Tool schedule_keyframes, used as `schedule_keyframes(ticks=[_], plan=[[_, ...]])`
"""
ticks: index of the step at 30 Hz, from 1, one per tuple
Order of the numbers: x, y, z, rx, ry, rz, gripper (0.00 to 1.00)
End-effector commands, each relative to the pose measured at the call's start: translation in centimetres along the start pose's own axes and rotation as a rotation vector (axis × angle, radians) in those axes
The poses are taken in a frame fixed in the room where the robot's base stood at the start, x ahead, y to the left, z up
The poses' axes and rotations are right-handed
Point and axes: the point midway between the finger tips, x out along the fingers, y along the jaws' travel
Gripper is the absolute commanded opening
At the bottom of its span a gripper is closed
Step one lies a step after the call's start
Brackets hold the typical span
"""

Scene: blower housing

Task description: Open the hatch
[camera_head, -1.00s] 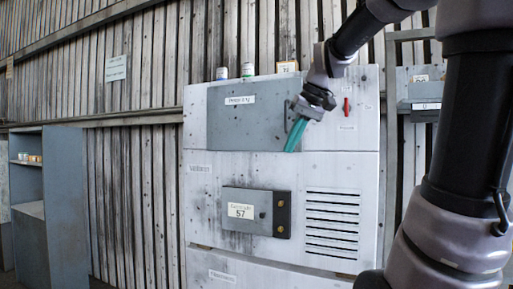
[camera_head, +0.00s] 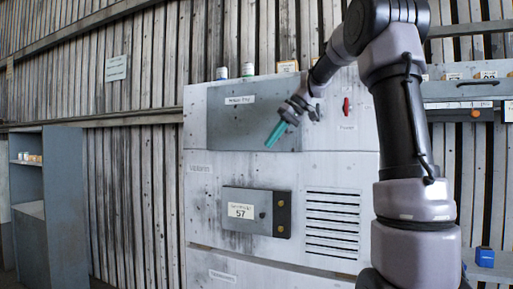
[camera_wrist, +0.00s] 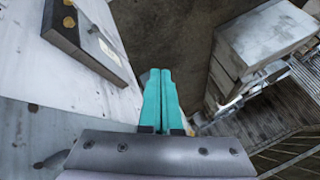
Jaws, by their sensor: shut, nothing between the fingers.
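The hatch appears to be the grey panel (camera_head: 228,122) with a white label, on the upper part of the pale housing (camera_head: 340,170). It looks closed, lying flat against the housing front. My gripper (camera_head: 276,134) has teal fingers and is in front of the panel's lower right part. The fingers are shut together and empty, and they also show in the wrist view (camera_wrist: 158,100). I cannot tell whether they touch the panel. My wrist covers part of the panel's right edge. A red handle (camera_head: 346,106) is on the housing right of the panel.
A grey box (camera_head: 250,212) labelled 57 sticks out below the panel and shows in the wrist view (camera_wrist: 92,38). Vent slots (camera_head: 332,222) are to its right. Small jars (camera_head: 247,70) stand on top of the housing. An open shelf unit (camera_head: 66,200) is at left.

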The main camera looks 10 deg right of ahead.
Motion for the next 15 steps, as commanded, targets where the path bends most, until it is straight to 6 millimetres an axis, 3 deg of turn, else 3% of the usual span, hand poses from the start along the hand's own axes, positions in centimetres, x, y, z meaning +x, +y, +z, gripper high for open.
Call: schedule_keyframes(ticks=[4,9,15], plan=[[3.2,-0.1,0.1,0.000,-0.004,-0.002,0.00],[4.1,-2.5,0.0,-0.003,-0.001,0.000,0.00],[4.6,-3.5,0.0,-0.001,0.000,0.001,0.00]])
